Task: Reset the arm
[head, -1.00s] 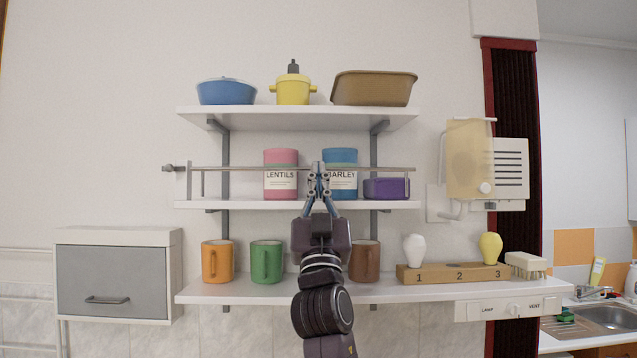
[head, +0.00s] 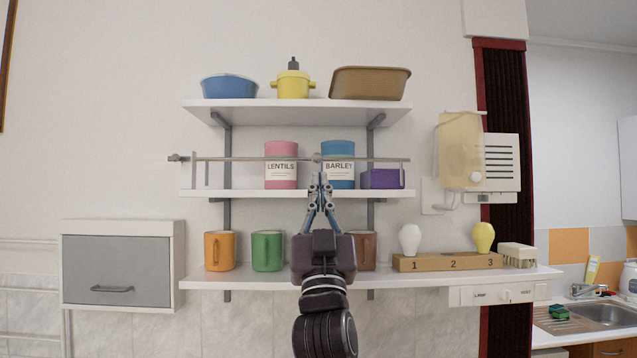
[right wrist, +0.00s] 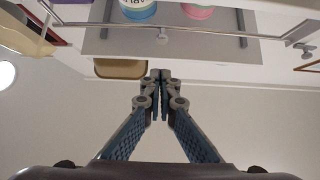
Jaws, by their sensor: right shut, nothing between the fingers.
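My right gripper (head: 319,182) is shut and empty in the middle of the head view. Its fingertips point up, in front of the middle shelf's edge and below the rail (head: 230,159). In the right wrist view the fingers (right wrist: 159,75) meet at their tips with nothing between them. The arm below it hides part of the bottom shelf and of a brown mug (head: 366,250). My left gripper is in neither current view.
The middle shelf holds a pink LENTILS canister (head: 281,165), a blue BARLEY canister (head: 338,164) and a purple box (head: 381,179). Mugs and a numbered wooden block (head: 447,263) with two bulbs stand on the bottom shelf (head: 420,280). A grey-fronted cabinet (head: 116,270) is at left.

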